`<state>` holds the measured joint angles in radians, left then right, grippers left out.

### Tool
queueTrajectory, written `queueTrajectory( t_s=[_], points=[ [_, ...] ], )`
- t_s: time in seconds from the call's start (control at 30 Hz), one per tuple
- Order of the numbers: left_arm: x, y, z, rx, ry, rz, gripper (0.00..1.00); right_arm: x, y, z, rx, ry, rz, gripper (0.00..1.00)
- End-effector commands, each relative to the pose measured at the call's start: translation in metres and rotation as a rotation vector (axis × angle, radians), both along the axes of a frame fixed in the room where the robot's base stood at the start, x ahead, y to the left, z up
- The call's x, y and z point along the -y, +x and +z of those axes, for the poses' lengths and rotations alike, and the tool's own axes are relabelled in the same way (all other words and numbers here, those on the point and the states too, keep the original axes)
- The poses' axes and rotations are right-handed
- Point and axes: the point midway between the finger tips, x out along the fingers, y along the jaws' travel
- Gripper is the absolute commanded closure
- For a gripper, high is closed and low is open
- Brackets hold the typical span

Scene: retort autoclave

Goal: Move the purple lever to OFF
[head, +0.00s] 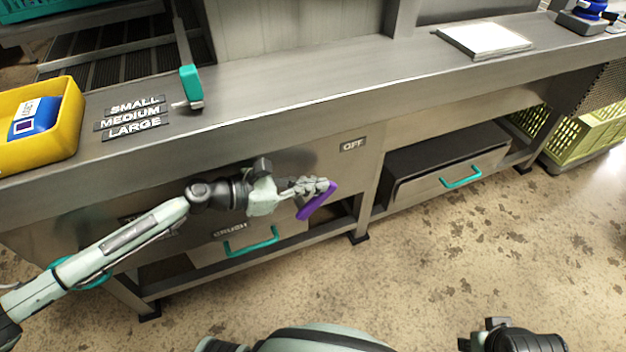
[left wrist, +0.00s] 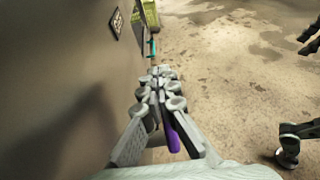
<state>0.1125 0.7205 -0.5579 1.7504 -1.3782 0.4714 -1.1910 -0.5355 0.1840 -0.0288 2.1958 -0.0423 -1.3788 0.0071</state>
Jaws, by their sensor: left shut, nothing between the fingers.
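The purple lever (head: 317,203) is on the front of the metal counter, slanting from lower left to upper right in the head view. Its pivot cannot be made out. The OFF plate (head: 353,145) is above and to the right of it. My left gripper (head: 326,186) is shut and empty, its fingers at the lever's upper edge, partly covering it. In the left wrist view the lever (left wrist: 172,137) shows beside and below the shut fingers (left wrist: 163,76); I cannot tell whether they touch.
A CRUSH plate (head: 230,229) is left of the lever, above a teal drawer handle (head: 251,241). Another plate is partly hidden by my left arm. A drawer with a teal handle (head: 460,177) is at the right.

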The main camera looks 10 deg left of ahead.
Motion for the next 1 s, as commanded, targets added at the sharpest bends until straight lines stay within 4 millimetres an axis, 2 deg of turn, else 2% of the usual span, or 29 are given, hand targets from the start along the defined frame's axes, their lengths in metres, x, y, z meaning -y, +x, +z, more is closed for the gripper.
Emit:
queueTrajectory(
  t_s=[0.2,0.67,0.83,1.0],
  points=[
    [0.0,0.0,-0.001,-0.009,0.011,0.0,1.0,0.0,0.001,-0.007,-0.003,0.004,0.001,0.66],
    [-0.001,0.0,-0.001,-0.009,0.012,0.0,1.0,-0.001,0.001,-0.007,-0.002,0.005,0.001,0.66],
    [-0.016,-0.011,0.0,-0.014,0.014,0.002,1.0,-0.001,0.001,-0.007,-0.002,0.005,0.001,0.66],
    [-0.046,-0.032,-0.001,-0.016,0.014,0.003,1.0,-0.001,0.001,-0.007,-0.002,0.005,0.001,0.66]
  ],
)
